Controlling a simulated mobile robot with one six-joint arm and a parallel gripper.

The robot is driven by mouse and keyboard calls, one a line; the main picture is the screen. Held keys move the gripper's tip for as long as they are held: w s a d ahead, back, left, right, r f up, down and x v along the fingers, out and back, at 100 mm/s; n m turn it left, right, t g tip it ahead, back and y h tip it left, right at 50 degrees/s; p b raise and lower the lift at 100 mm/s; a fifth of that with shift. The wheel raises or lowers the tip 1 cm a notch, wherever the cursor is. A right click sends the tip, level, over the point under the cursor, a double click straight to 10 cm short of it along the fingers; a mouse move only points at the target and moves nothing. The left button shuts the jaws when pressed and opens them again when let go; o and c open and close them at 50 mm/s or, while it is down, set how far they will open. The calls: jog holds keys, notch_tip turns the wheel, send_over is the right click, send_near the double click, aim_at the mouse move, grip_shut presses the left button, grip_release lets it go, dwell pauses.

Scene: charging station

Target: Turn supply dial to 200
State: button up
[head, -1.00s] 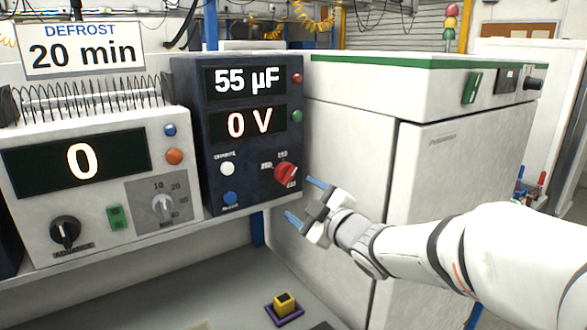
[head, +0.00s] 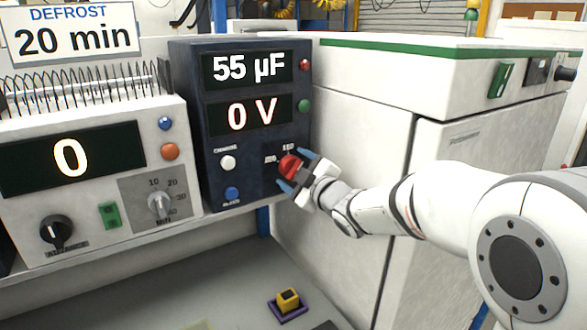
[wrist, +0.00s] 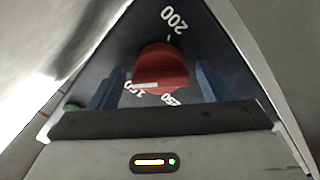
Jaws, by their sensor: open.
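The supply dial is a red knob (head: 289,166) at the lower right of the dark panel (head: 255,150), which reads 55 µF and 0 V. In the wrist view the red knob (wrist: 160,68) sits between my two blue fingers. A white mark shows on its lower edge, and the label 200 (wrist: 173,20) is above it. Two labels below the knob are partly hidden and hard to read. My gripper (head: 296,170) is open, with one finger on either side of the knob; the wrist view (wrist: 157,85) shows gaps beside it. Contact cannot be seen.
Left of the panel is a white timer unit (head: 90,190) showing 0, with a black knob and a grey dial. White and blue buttons are left of the red knob. A white cabinet (head: 360,130) stands at the right. A yellow and purple block (head: 288,301) lies below.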

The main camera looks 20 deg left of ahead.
jog(key=shift+c, duration=0.4)
jog(key=c, duration=0.9)
jog(key=shift+m, duration=0.3)
